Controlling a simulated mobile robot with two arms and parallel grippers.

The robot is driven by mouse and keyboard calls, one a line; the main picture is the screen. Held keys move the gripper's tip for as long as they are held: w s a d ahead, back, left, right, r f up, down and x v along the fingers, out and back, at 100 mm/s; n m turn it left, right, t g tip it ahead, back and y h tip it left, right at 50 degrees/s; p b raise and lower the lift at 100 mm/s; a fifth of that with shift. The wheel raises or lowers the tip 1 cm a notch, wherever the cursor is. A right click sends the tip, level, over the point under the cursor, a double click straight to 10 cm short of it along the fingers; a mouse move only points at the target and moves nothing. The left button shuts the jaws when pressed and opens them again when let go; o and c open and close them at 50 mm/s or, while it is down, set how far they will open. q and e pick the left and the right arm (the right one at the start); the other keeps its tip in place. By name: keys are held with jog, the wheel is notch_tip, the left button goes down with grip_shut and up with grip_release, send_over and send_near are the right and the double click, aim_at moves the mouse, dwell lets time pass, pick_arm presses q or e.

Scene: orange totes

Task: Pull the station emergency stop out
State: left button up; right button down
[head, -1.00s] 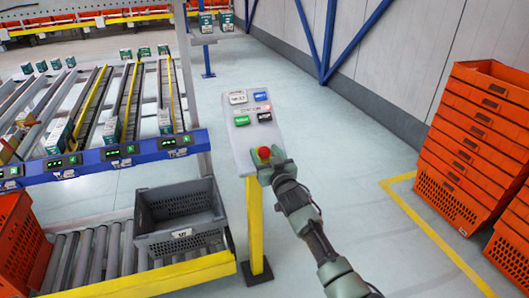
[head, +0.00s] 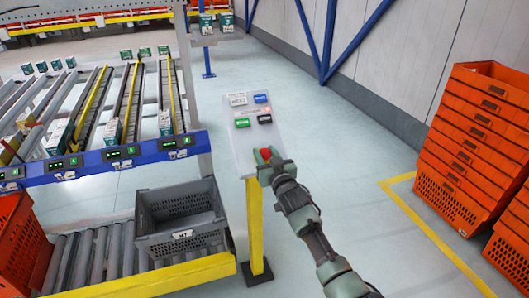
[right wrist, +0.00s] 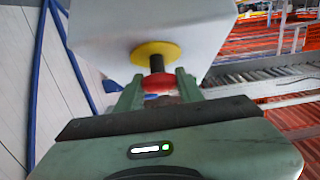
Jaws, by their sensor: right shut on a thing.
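The station emergency stop (head: 266,154) is a red knob on the lower part of the sloped grey control panel (head: 244,136). It also shows in the right wrist view (right wrist: 158,82), with a dark stem between the red head and a yellow round plate (right wrist: 157,53). My right gripper (head: 266,158) is at the knob, its arm reaching up from the lower right. In the right wrist view its two green fingers (right wrist: 158,90) stand on either side of the red head and are shut on it. My left gripper is not in view.
The panel stands on a yellow post (head: 255,225). White, blue, green and black buttons (head: 250,108) sit above the stop. A grey tote (head: 181,215) rests on rollers to the left. Stacked orange totes (head: 474,145) stand at right, with clear floor between.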

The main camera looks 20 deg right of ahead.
jog(key=shift+s+r, duration=0.1)
jog(key=c, duration=0.9)
grip_release()
jog(key=shift+r, duration=0.1)
jog(key=shift+s, duration=0.15)
jog(key=shift+s, duration=0.5)
jog(key=s, duration=0.6)
jog(key=shift+s+d, duration=0.15)
jog(key=shift+s, duration=0.25)
